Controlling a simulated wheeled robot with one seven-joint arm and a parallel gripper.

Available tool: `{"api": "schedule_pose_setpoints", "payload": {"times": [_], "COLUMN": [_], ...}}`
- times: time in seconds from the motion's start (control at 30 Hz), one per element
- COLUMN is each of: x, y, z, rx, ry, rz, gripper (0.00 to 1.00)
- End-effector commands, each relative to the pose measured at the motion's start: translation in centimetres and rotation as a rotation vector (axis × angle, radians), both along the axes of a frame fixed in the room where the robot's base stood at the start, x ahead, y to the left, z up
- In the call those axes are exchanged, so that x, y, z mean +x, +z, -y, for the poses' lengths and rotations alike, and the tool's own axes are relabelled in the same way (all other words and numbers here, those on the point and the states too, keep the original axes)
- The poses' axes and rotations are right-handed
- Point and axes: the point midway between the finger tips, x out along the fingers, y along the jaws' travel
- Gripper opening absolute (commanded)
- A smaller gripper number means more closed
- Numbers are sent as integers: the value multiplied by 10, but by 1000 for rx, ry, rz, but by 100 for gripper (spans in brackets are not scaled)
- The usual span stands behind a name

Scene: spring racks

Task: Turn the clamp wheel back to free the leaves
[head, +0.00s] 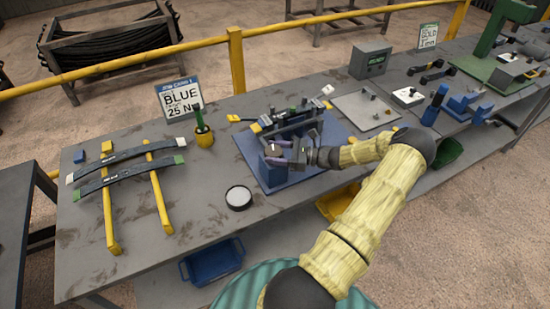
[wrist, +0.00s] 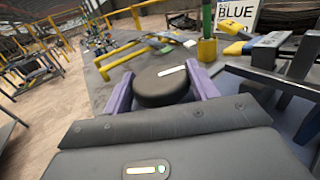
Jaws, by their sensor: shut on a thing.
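The clamp wheel (wrist: 155,88) is a dark round disc with a white mark on its face. My gripper (wrist: 160,82) is shut on it, one purple finger on each side of the rim. In the head view my gripper (head: 277,152) is at the front of the clamp fixture, whose blue base plate (head: 247,152) lies on the bench. There the wheel is mostly hidden by the fingers. The clamped leaves (head: 290,121) are dark strips with coloured ends behind my gripper; their ends (wrist: 268,48) also show at right in the wrist view. How tightly they are held cannot be seen.
Two loose dark leaves (head: 125,170) lie across yellow rails (head: 158,190) at left. A round tin (head: 238,197) stands in front of the fixture. A yellow pot (head: 204,137) and a "BLUE 25 N" sign (head: 180,98) stand behind. A grey plate (head: 368,113) lies right of the fixture.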

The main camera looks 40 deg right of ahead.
Motion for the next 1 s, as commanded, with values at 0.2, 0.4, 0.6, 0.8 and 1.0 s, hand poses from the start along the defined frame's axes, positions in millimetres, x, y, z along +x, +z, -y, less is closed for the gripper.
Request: {"api": "schedule_pose_setpoints", "payload": {"times": [0.2, 0.4, 0.6, 0.8, 1.0], "x": [3, 4, 5, 5, 4], "y": [-5, -4, -2, 0, 2], "z": [2, 2, 2, 2, 3], "rx": [-5, -4, -2, 1, 1], "ry": [205, 385, 527, 611, 641], "rz": [2, 1, 3, 3, 4], "gripper": [36, 36, 36, 36, 36]}}
